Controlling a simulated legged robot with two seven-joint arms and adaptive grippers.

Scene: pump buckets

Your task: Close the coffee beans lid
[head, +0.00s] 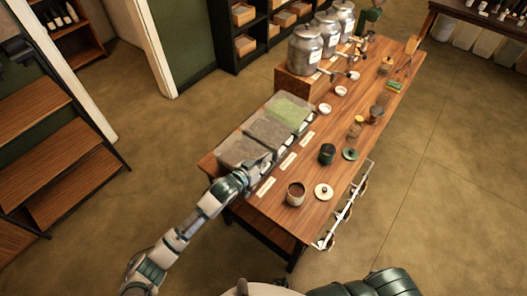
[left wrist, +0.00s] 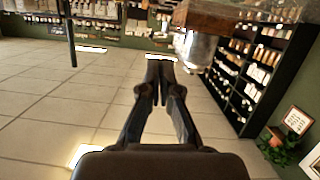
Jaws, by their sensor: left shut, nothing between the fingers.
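Three bulk bins stand in a row along the left edge of the wooden table. The nearest bin (head: 238,150) and the middle bin (head: 272,131) look grey-brown on top, and the far bin (head: 290,108) looks green. I cannot tell which holds coffee beans or how their lids stand. My left gripper (head: 262,165) is at the front of the nearest bin; whether it touches is unclear. In the left wrist view the left gripper (left wrist: 160,70) is shut and empty. My right gripper is not in view.
On the wooden table (head: 310,222), an open canister (head: 295,194) with dark contents stands beside a round pale lid (head: 323,191). A dark jar (head: 327,153) is farther back. Metal dispensers (head: 305,50) stand at the far left. A rail runs along the table's right side.

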